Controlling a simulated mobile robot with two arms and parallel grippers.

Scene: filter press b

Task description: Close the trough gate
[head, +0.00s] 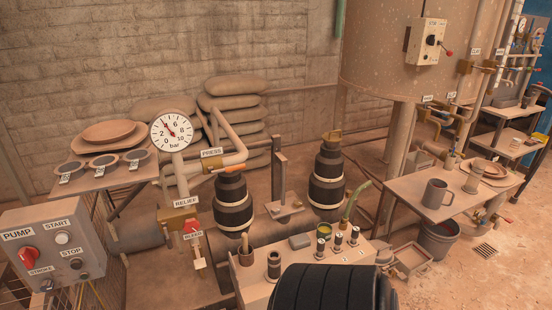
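I see no part clearly marked as the trough gate, and I cannot tell its state. A shallow open tray-like box (412,261) sits low at the lower right, beside the bench; I cannot tell whether it is the trough. An upright flat post (279,165) on a small base plate stands in the middle, between two black-banded cylinders (232,204) (327,181). Neither of my grippers is in the head view.
The pump panel (52,251) stands at lower left, with a pressure gauge (171,132) behind. A small table (425,212) holds a mug (437,194) at right; a bucket (437,240) stands below. A dark ribbed shape (325,290) blocks the bottom middle.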

